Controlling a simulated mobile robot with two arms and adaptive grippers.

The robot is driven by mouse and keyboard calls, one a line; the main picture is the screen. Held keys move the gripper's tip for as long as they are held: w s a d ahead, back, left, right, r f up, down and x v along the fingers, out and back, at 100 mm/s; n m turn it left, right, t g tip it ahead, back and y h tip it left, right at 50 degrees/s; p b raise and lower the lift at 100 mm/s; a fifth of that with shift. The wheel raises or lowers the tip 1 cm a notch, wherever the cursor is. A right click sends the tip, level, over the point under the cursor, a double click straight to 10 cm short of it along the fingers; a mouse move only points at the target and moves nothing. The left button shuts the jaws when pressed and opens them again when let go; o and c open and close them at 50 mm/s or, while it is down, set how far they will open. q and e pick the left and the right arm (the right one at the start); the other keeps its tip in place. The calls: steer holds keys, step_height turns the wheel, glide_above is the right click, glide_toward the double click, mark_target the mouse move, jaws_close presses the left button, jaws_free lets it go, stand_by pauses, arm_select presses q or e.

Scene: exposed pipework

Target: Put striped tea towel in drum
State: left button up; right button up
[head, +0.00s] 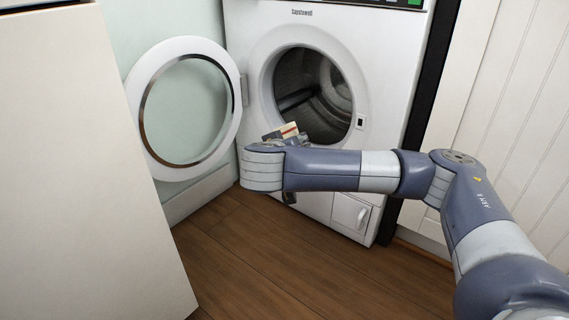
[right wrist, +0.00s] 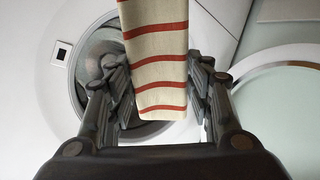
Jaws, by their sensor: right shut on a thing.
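The striped tea towel (right wrist: 155,60) is cream with red stripes. In the right wrist view it lies between the two fingers of my right gripper (right wrist: 158,72), which is shut on it. In the head view a small part of the towel (head: 288,131) shows above my right wrist, in front of the lower left edge of the machine's opening. My right gripper (head: 297,141) is mostly hidden behind the wrist there. The drum (head: 318,85) is dark, ribbed metal inside the white machine, and its visible part looks empty. My left gripper is not in view.
The machine's round door (head: 225,100) stands wide open to the left. A white cabinet (head: 80,170) fills the left side, and white panelling (head: 510,90) stands at the right. The wooden floor (head: 265,260) in front is clear.

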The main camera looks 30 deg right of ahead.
steer(key=shift+w+d, duration=0.3)
steer(key=shift+w, duration=0.05)
steer(key=w+d+p, duration=0.2)
steer(key=w+d, duration=1.8)
steer(key=w, duration=0.3)
steer(key=shift+w+d, duration=0.15)
steer(key=shift+d, duration=0.2)
steer(key=o, duration=1.1)
steer(key=shift+o, duration=0.2)
